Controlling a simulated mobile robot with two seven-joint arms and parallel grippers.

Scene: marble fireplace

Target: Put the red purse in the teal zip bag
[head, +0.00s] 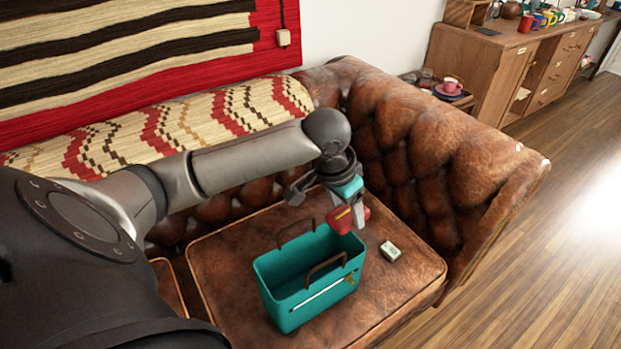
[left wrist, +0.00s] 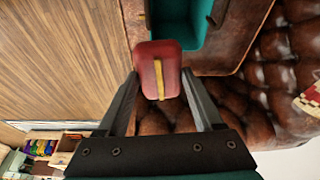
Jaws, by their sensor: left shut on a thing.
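The teal zip bag (head: 312,289) stands upright and open on the leather sofa seat, with two brown handles and a zip on its front side. My left gripper (head: 352,212) is shut on the red purse (head: 341,220), a small red thing with a yellow strip. It holds the purse above the back right part of the bag's rim. In the left wrist view the purse (left wrist: 158,68) sits between the fingertips, and part of the bag (left wrist: 187,18) shows just beyond it. My right gripper is not in view.
A small pale box (head: 390,251) lies on the seat right of the bag. The sofa's tufted armrest (head: 450,160) rises close behind and to the right. A wooden cabinet (head: 497,60) and a pink cup (head: 449,85) stand beyond it.

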